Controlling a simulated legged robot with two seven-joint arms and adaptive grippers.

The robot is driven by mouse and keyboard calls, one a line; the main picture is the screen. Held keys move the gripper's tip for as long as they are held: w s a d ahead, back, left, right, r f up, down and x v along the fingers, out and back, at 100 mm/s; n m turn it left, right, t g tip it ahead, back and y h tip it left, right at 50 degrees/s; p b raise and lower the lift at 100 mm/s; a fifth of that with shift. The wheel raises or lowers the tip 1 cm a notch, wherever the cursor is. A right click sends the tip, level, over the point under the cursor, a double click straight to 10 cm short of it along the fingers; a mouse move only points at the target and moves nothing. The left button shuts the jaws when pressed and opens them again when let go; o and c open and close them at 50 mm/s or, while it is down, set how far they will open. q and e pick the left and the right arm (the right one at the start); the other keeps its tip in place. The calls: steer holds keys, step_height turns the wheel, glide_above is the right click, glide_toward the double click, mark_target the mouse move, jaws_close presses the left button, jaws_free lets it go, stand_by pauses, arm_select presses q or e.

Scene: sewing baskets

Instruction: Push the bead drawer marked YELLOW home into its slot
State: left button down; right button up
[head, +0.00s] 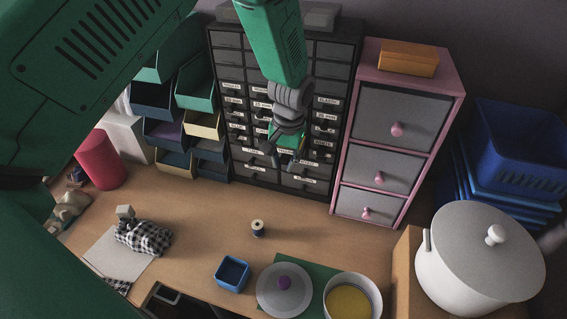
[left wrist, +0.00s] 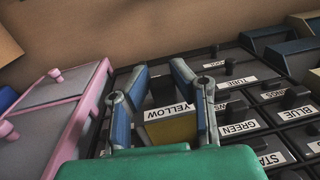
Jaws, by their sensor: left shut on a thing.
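The bead drawer marked YELLOW (left wrist: 172,130) shows between my left gripper's fingers in the left wrist view. Its white label faces the camera, and a yellow area shows behind the label, so it appears to stand a little out of its slot. My left gripper (left wrist: 163,80) is shut on this drawer, one finger at each side. In the head view my left gripper (head: 286,158) is in front of the black drawer cabinet (head: 341,80) and hides much of the drawer. How far the drawer stands out is hard to tell. My right gripper is not in view.
A pink cabinet (head: 372,147) stands right of the black cabinet; colored bins (head: 196,125) stand left. GREEN (left wrist: 238,128) and BLUE (left wrist: 294,114) drawers are beside the held one. A thread spool (head: 258,228), blue box (head: 233,273) and pot (head: 478,262) stand nearer me.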

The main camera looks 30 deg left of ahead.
arm_select(q)
steer(key=shift+w+a, duration=0.15)
steer(key=shift+w, duration=0.6)
steer(key=shift+s, duration=0.25)
steer(key=s+d+p, duration=0.2)
steer(key=s+p, duration=0.2)
steer(key=s, duration=0.5)
steer(key=shift+d, duration=0.15)
stand_by(1.2)
steer(key=shift+y, duration=0.3)
stand_by(0.6)
steer(key=shift+p, duration=0.5)
stand_by(0.6)
steer(key=shift+w, duration=0.2)
steer(key=shift+w, duration=0.3)
